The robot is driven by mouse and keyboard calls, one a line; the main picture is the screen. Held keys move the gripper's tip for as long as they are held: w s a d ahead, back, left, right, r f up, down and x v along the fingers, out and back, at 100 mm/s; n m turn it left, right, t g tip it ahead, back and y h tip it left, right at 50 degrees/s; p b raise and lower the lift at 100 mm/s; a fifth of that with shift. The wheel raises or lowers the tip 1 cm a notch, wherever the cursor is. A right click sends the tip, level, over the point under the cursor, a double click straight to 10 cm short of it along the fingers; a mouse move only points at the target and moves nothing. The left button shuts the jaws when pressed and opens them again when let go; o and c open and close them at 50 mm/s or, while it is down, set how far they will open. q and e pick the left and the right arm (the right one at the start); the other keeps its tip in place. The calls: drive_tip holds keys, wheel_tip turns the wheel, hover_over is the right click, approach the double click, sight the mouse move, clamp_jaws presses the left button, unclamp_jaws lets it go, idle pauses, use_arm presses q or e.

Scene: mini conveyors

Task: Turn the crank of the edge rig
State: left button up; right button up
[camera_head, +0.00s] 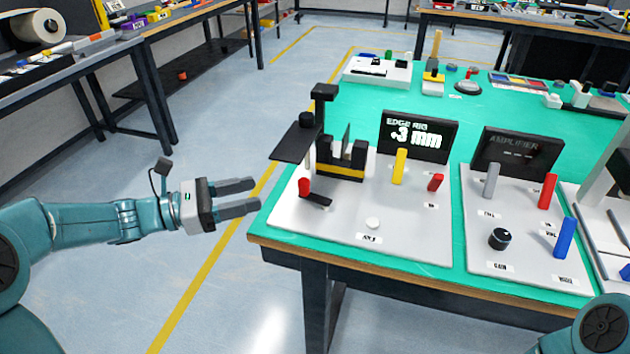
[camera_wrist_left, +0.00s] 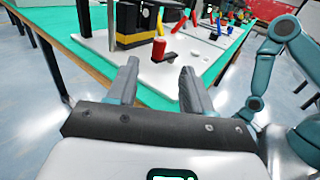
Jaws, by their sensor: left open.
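The edge rig is a white base plate (camera_head: 340,222) at the near left corner of the green table. Its black display (camera_head: 418,136) reads "EDGE RIG +3 mm". The crank is a short black arm with a red knob (camera_head: 305,187) at the plate's left side; the red knob (camera_wrist_left: 158,48) also shows in the left wrist view, ahead and between the fingers. My left gripper (camera_head: 254,197) is open and empty, just left of the plate and apart from the crank. My right gripper is not in view; only part of my right arm shows.
A black and yellow block (camera_head: 341,170) with a flat black plate (camera_head: 293,143) stands behind the crank. The amplifier panel (camera_head: 525,258) is further right. The floor left of the table is clear.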

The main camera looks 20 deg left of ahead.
use_arm(q)
drive_tip(key=b+x, duration=0.1)
drive_tip(key=x, duration=1.2)
drive_tip(key=shift+w+d+b, duration=0.15)
drive_tip(key=shift+b, duration=0.2)
clamp_jaws()
